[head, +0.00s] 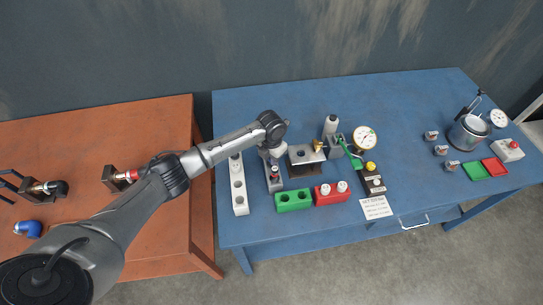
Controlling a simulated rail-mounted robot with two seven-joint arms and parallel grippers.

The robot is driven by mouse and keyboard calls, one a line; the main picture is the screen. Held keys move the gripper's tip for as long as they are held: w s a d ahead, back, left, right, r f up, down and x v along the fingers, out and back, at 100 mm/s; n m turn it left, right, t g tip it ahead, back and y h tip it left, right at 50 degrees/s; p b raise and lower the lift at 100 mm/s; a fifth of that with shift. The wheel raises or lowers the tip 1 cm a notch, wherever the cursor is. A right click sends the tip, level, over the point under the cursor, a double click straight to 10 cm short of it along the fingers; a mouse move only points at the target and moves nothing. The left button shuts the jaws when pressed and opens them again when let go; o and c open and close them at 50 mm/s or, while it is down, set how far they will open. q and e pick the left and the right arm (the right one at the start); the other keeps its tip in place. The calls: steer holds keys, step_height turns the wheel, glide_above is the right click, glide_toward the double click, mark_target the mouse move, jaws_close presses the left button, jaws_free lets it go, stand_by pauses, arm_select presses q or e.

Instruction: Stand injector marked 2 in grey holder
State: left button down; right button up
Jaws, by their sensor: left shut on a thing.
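My left gripper (271,158) reaches in from the left and points down over the blue table. It is shut on a small, mostly hidden thing, apparently an injector; no number on it can be read. Just below it stands a grey block (274,186), which looks like the grey holder, with a small red and dark part showing at its top. I cannot tell whether the held thing is in the block or above it. A white rack (240,199) with round holes stands just left of it. My right gripper is not in view.
A green block (293,200) with holes and a red block (331,194) with white-topped parts stand to the right. A dark metal stand (304,161), a pump with green handle and a gauge (365,138) are close by. The table's right middle is clear.

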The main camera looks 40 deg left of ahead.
arm_select(q)
steer(key=c, duration=1)
jaws_free()
steer(key=o, duration=0.5)
steer(key=shift+r, duration=0.1)
step_height(320, 180, up, 8)
steer(key=p, duration=0.7)
steer(key=shift+p, duration=0.3)
